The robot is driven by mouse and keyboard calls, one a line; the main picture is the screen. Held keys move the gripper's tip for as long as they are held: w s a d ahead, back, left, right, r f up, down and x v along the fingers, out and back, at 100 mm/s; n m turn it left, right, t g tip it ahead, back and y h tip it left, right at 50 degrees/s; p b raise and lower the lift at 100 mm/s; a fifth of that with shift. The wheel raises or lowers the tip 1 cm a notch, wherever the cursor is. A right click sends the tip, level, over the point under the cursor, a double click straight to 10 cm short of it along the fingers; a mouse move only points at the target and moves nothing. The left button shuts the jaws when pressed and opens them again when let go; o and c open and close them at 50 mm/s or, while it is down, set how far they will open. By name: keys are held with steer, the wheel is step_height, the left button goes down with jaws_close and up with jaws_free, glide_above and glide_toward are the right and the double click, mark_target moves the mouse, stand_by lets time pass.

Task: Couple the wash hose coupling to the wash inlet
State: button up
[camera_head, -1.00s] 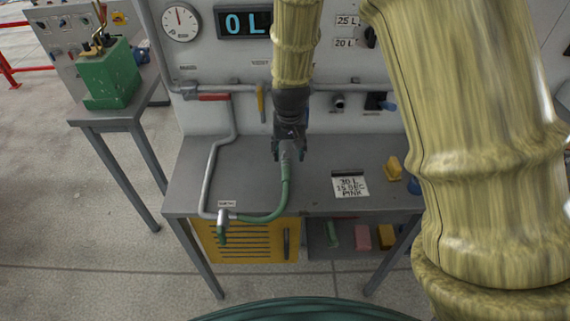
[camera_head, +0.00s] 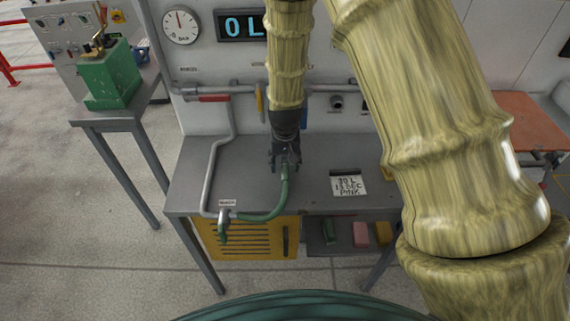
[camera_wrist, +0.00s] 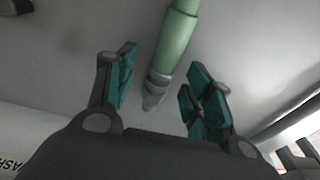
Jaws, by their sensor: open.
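The wash hose is green and curves over the grey bench top; its upper end with the coupling (camera_head: 284,168) is at my gripper (camera_head: 285,158). In the wrist view the green hose ends in a grey, tapered coupling (camera_wrist: 155,92), which lies between the spread teal pads of my gripper (camera_wrist: 160,78), with gaps visible on both sides. My gripper is open and points down near the middle of the bench. A grey round port (camera_head: 337,102) sits on the wall panel right of my arm; its label is too small to read, so I cannot tell whether it is the wash inlet.
A grey pipe (camera_head: 211,165) runs down the panel and along the bench's left side to a tap (camera_head: 223,216). A card (camera_head: 348,183) lies right of my gripper. A green machine (camera_head: 110,75) stands on a side table at left. My arm hides the bench's right part.

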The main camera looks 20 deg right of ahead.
jaws_close()
stand_by(0.3)
